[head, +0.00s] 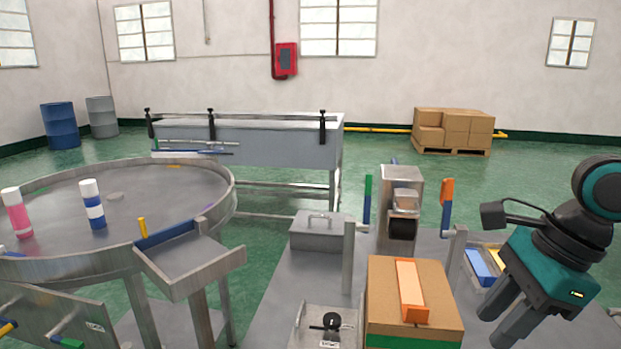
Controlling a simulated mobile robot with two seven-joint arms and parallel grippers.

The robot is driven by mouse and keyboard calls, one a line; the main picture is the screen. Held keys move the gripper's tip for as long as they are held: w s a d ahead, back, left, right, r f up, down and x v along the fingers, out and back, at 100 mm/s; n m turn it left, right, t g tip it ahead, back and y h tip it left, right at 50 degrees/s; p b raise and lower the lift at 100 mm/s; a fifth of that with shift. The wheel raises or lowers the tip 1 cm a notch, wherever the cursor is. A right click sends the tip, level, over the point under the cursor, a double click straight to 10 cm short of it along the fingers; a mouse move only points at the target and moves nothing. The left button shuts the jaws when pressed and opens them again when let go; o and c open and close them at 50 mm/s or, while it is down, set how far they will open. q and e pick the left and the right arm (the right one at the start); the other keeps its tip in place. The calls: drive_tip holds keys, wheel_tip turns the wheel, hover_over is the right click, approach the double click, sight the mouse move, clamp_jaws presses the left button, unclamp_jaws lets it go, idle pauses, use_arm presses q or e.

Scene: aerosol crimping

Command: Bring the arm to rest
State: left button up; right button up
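My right gripper (506,318) is at the right side of the head view, above the grey workbench (268,318). Its two dark fingers point down and to the left, with a gap between them, and nothing shows between them. It is to the right of a cardboard box (440,290) with an orange strip (410,290) on top. My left gripper is not in the head view.
A metal crimping machine (401,185) and a lidded metal box (318,232) stand on the bench. Blue and yellow trays (478,266) lie close beside my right gripper. A round table (150,195) at left holds a pink can (17,214) and a blue-striped can (93,205).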

drive_tip(key=w+a+f+n+t+y, duration=0.1)
drive_tip(key=w+a+f+n+t, duration=0.3)
drive_tip(key=f, duration=0.6)
drive_tip(key=w+a+f+n+t+y, duration=0.1)
drive_tip(key=w+a+f+n, duration=0.2)
drive_tip(key=a+f+n, duration=0.45)
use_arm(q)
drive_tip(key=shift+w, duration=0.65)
use_arm(e)
drive_tip(key=s+d+f+n+t+h, duration=0.3)
drive_tip(key=s+f+n+t, duration=0.1)
drive_tip(key=s+f+n, duration=0.6)
drive_tip(key=s+f, duration=0.3)
drive_tip(key=f, duration=0.2)
drive_tip(key=shift+d+f+n+h, duration=0.2)
drive_tip(key=shift+n+h, duration=0.15)
drive_tip(key=shift+h, duration=0.05)
